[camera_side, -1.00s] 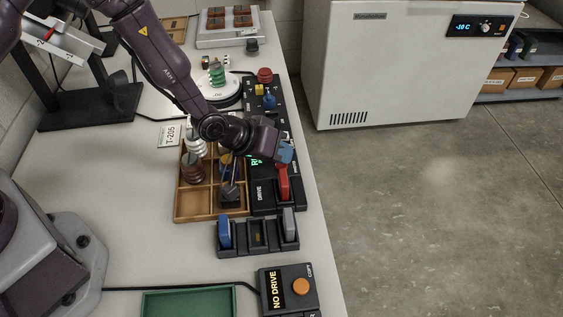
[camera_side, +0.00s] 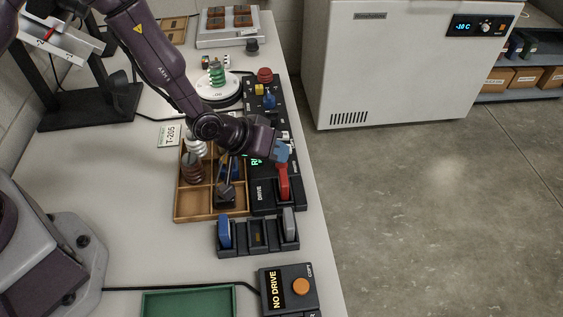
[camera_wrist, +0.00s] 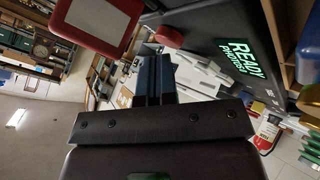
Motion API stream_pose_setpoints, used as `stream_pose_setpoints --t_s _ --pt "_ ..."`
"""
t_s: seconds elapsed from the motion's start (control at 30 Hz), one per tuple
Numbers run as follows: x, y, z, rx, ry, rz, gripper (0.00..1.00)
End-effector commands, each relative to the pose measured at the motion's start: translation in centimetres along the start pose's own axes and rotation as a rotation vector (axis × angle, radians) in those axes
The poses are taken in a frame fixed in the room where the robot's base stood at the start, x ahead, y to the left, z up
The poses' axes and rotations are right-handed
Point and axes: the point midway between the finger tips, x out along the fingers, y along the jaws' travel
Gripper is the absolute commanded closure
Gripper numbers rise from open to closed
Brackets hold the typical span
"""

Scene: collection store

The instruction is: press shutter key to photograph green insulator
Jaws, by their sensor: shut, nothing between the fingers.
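The green insulator (camera_side: 217,75) stands upright on a round white turntable (camera_side: 222,90) in the side view. My gripper (camera_side: 282,154) is shut and empty over the right part of the black control box (camera_side: 258,196), close above the red drive (camera_side: 283,184) standing in it. I cannot tell whether it touches anything. In the wrist view my gripper (camera_wrist: 154,62) shows as dark blue fingers together, beside a lit green display reading READY and PHOTO (camera_wrist: 238,58). My wrist hides part of the box in the side view. I cannot make out which key is the shutter key.
A red knob (camera_side: 265,74), a yellow key (camera_side: 259,90) and a blue knob (camera_side: 269,103) stand on the box's far part. A wooden tray (camera_side: 184,214) with insulators lies left, a drive rack (camera_side: 258,247) nearer. A NO DRIVE box (camera_side: 297,308) has an orange button.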

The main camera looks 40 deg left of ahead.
Motion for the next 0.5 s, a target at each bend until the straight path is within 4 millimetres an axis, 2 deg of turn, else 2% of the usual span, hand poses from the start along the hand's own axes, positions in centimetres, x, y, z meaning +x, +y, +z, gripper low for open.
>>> stream_pose_setpoints --t_s 0.03,0.27,0.5 --pt "-0.1 -0.7 0.7 0.006 -0.018 -0.015 1.0" --pt "-0.1 -0.8 0.7 0.005 -0.02 -0.016 1.0" --pt "-1.4 0.4 -0.5 0.003 -0.014 -0.012 1.0"
